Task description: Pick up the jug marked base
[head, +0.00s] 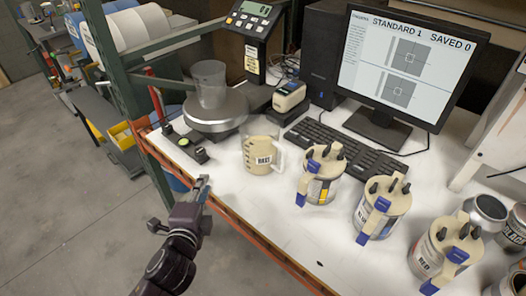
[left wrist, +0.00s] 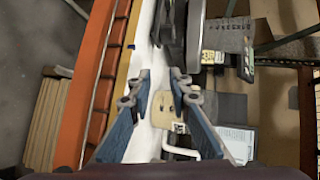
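The jug (head: 261,152) is a clear cup with beige contents, a handle on its right side and a small label that seems to read BASE. It stands upright on the white bench, in front of the scale. In the left wrist view the jug (left wrist: 176,108) shows beyond the fingers, its pale handle toward the bottom. My left gripper (head: 199,190) is over the bench's front edge, left of and nearer than the jug, apart from it. In the left wrist view its two fingers (left wrist: 160,98) are spread with nothing held between them. My right gripper is not visible.
An empty clear beaker (head: 209,84) stands on the round scale (head: 215,108) behind the jug. Several lidded cans, the nearest (head: 323,175) just right of the jug, line the bench. A keyboard (head: 340,142) lies behind. An orange rail (head: 262,245) runs along the bench's front edge.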

